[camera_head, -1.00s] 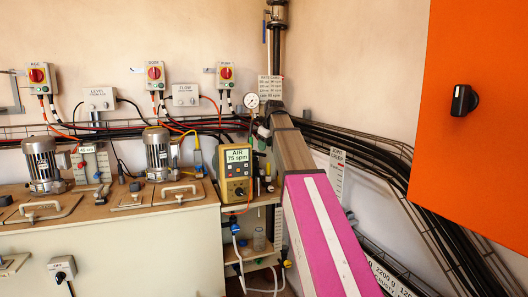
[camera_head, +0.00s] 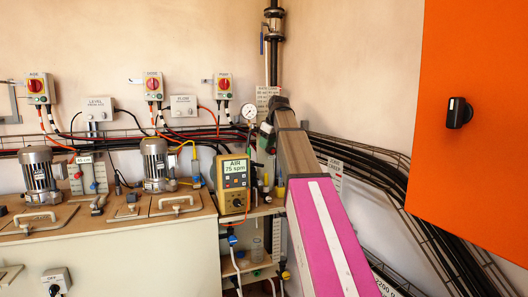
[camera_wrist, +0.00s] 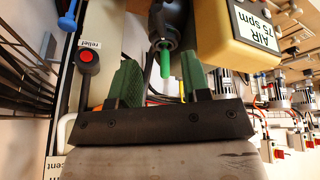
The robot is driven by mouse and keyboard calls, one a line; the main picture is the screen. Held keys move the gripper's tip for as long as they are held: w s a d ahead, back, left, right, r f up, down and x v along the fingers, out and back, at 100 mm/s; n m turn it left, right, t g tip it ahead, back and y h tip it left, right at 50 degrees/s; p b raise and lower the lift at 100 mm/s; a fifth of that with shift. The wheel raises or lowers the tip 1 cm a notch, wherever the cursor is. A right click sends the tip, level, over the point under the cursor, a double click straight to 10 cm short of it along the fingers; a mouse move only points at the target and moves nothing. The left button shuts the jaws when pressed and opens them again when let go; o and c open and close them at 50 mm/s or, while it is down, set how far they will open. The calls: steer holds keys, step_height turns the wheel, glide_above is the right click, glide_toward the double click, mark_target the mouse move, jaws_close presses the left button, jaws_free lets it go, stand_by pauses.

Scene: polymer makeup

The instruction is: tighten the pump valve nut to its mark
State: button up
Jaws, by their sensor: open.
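In the wrist view a dark round fitting (camera_wrist: 164,30) with a bright green stem (camera_wrist: 165,64) pointing from it lies ahead of my gripper (camera_wrist: 158,82). My gripper is open. Its two green fingers stand either side of the stem's line, with nothing seen gripped between them. Whether the fingers reach level with the stem, I cannot tell. I cannot make out a nut or its mark clearly in either view. In the head view my arm hides most of the valve area beside the pressure gauge (camera_head: 249,111).
The yellow "AIR 75 spm" controller (camera_head: 233,185) stands close left of my gripper in the head view and shows at upper right in the wrist view (camera_wrist: 245,30). A red "relief" button (camera_wrist: 88,58) is near. Cables run along the wall; an orange cabinet (camera_head: 470,160) is at right.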

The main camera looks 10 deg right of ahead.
mark_target(255, 164)
steer(key=w+f, duration=0.1)
steer(key=f, duration=0.2)
steer(key=w+a+f+g+y, duration=0.1)
steer(key=w+f, duration=0.1)
steer(key=f, duration=0.1)
steer(key=w+a+f+g+y, duration=0.1)
steer(key=f, duration=0.2)
steer(key=shift+w+a+f+m, duration=0.1)
steer(key=shift+w+f+m, duration=0.15)
steer(key=shift+f+m, duration=0.1)
jaws_close()
